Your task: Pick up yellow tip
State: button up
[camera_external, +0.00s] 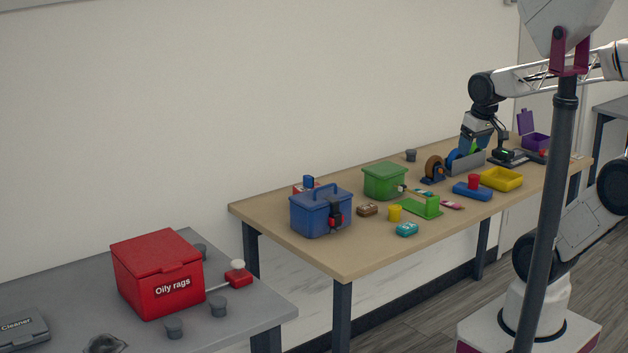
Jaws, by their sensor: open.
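A small yellow cylinder (394,213) stands on the wooden table, near its front edge; it looks like the yellow tip, though it is too small to be sure. My gripper (474,146) is far to its right and farther back, pointing down over the grey holder (466,164) at the back of the table. The gripper is open. Its fingertips are small and partly lost against the holder and the blue and green parts there, so I cannot tell whether they touch anything. The yellow cylinder is well apart from my gripper.
The front left tabletop is clear.

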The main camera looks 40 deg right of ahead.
jog(key=w+d+r+m+g+y, duration=0.1)
jog(key=w+r+m+g+y, duration=0.1)
jog(key=w+m+y, duration=0.85)
jog(key=w+d+r+m+g+y, duration=0.1)
jog(key=w+r+m+g+y, duration=0.35)
jog(key=w, duration=1.05)
jog(key=m+t+h, duration=0.1)
jog(key=t, duration=0.1)
send_near(395, 207)
jog(key=shift+f+x, duration=0.25)
jog(key=shift+x, duration=0.85)
jog(key=shift+x, duration=1.2)
jog(key=shift+x, duration=2.6)
jog(key=shift+w+f, duration=0.1)
